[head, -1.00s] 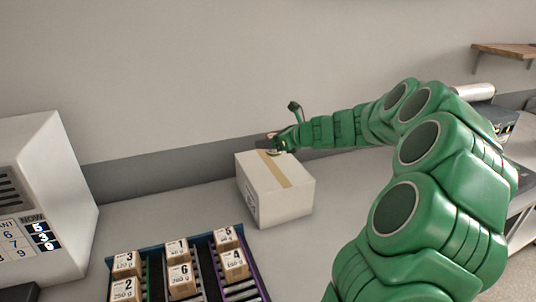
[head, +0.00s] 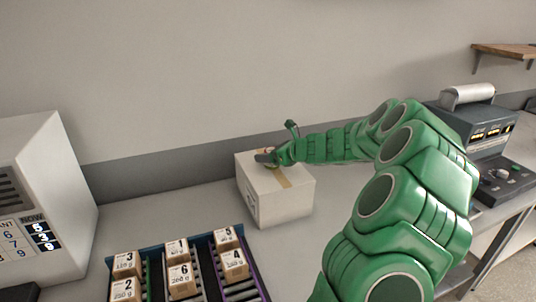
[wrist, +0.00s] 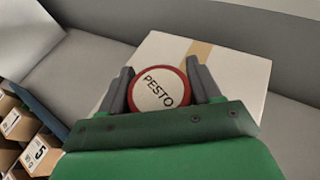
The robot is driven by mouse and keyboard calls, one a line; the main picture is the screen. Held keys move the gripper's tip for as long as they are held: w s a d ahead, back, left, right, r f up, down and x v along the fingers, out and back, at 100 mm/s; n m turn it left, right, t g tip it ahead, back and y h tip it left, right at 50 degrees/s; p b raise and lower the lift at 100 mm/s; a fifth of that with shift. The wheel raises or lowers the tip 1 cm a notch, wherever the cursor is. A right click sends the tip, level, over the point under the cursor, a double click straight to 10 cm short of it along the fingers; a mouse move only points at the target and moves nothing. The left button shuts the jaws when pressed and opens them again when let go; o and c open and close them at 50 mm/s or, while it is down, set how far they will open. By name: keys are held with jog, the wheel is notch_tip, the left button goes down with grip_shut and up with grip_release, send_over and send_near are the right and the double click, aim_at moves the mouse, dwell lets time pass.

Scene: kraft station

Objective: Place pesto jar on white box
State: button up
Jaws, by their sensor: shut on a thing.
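The pesto jar (wrist: 158,90) shows in the wrist view as a round lid with a red rim and the word PESTO. My gripper (wrist: 162,85) is shut on it, with one dark finger on each side. The white box (head: 278,201) has a tan tape strip and stands on the counter in the middle of the head view; its top also shows in the wrist view (wrist: 233,73). In the head view my gripper (head: 266,157) is at the box's top, near its back left part. I cannot tell whether the jar touches the box, as its underside is hidden.
A tray (head: 200,240) with several numbered small boxes lies in front left of the white box. A white machine (head: 45,185) stands at the far left. A dark grey device (head: 480,125) with a paper roll is at the right. The counter left of the box is clear.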

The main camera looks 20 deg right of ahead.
jog(key=shift+f, duration=0.1)
jog(key=o, duration=1.2)
jog(key=shift+s+d+r, duration=0.3)
jog(key=shift+s, duration=0.05)
jog(key=v, duration=1.1)
